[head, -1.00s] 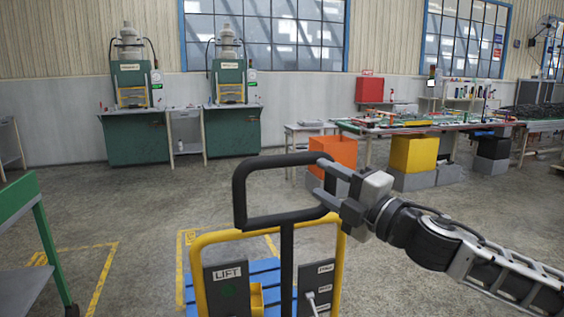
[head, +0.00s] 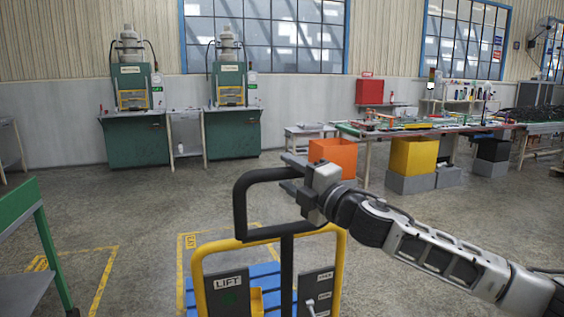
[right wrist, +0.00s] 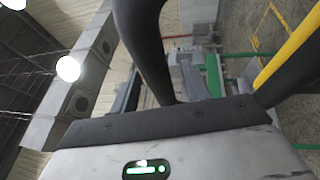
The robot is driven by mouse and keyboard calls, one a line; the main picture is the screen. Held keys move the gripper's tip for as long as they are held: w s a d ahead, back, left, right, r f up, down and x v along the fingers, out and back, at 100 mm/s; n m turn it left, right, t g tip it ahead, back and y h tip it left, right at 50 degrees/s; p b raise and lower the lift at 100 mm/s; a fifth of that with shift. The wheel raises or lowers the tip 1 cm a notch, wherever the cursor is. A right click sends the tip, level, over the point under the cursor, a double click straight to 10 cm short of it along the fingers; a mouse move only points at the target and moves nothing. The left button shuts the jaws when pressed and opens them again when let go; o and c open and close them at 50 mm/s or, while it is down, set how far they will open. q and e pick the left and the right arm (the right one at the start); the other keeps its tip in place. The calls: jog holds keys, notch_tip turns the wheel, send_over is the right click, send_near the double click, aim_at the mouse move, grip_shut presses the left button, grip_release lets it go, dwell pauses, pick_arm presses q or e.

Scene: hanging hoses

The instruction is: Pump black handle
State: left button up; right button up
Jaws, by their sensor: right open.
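The black handle (head: 240,212) is a rounded loop on a black post (head: 287,270), upright in front of me in the head view. My right gripper (head: 287,174) is open at the loop's upper right corner. Its two fingers point left, one above and one below the top bar, and they hide the corner. I cannot tell whether they touch it. In the right wrist view a black bar of the handle (right wrist: 150,50) runs down to the gripper's palm. My left gripper is not in view.
The handle belongs to a lift cart with a yellow frame (head: 342,265) and blue platform (head: 262,275). A green-legged table (head: 25,225) stands at the left. An orange bin (head: 334,155) and a yellow bin (head: 413,157) stand by the workbench behind. The floor between is clear.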

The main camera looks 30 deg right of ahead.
jog(key=shift+p+x, duration=0.45)
jog(key=shift+x, duration=1)
